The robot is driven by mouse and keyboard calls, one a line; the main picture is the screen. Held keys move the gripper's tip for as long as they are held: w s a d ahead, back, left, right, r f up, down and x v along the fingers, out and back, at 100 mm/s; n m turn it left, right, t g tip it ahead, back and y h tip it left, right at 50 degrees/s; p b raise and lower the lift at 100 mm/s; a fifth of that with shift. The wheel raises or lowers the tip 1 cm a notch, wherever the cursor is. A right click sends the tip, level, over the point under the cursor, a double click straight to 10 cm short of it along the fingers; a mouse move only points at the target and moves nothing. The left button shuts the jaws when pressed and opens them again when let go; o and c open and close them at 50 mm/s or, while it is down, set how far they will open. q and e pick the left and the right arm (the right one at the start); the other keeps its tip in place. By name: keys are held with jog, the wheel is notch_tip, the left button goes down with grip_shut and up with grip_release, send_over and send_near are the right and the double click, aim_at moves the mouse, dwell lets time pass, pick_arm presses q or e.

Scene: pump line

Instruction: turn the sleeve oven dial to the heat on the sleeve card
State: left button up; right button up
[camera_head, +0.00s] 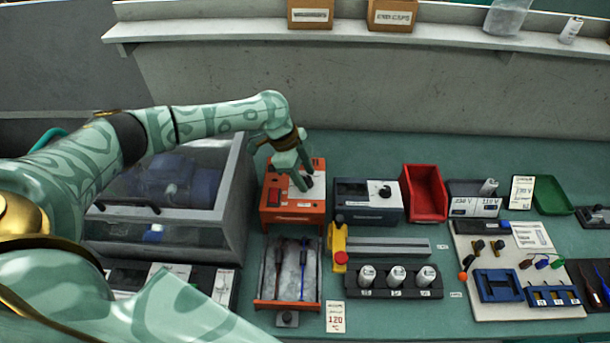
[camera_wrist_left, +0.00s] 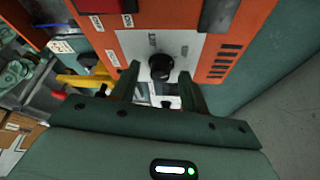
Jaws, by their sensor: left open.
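The orange box, which looks like the sleeve oven (camera_head: 312,211), stands at the middle of the bench. It also shows in the left wrist view (camera_wrist_left: 205,72). Its black dial (camera_wrist_left: 161,66) sits on a white panel with markings too small to read. My left gripper (camera_head: 298,181) is over the box's top; in the left wrist view its open fingers (camera_wrist_left: 160,80) are on either side of the dial. I cannot tell whether they touch it. A white card with red "120" (camera_head: 335,316), likely the sleeve card, lies near the front edge. My right gripper is not in view.
A dark box with its own dial (camera_head: 355,212) and a red bin (camera_head: 424,193) stand to the right. An open-topped tray (camera_head: 262,304) with tools is in front, beside a yellow stand with a red knob (camera_head: 340,258). A clear-lidded case (camera_head: 215,226) is left.

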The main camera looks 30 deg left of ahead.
pick_arm(q)
jog(key=shift+d+f, duration=0.1)
grip_shut()
jog(key=shift+r+n+p, duration=0.2)
jog(key=shift+n+p, duration=0.2)
jog(key=shift+p, duration=0.45)
jog(key=n+t+p, duration=0.1)
jog(key=n+p, duration=0.2)
jog(key=p, duration=0.1)
jog(key=n+t+y+p, duration=0.1)
jog(key=n+p, duration=0.2)
jog(key=p, duration=0.2)
jog(key=n+t+y+p, duration=0.1)
jog(key=n+p, duration=0.2)
jog(key=p, duration=0.1)
jog(key=shift+s+d+r, duration=0.1)
jog(key=shift+s+d, duration=0.1)
jog(key=shift+f+n+y+p, duration=0.2)
jog(key=shift+n+y+p, duration=0.3)
jog(key=shift+n+p, duration=0.8)
jog(key=shift+t, duration=0.3)
grip_release()
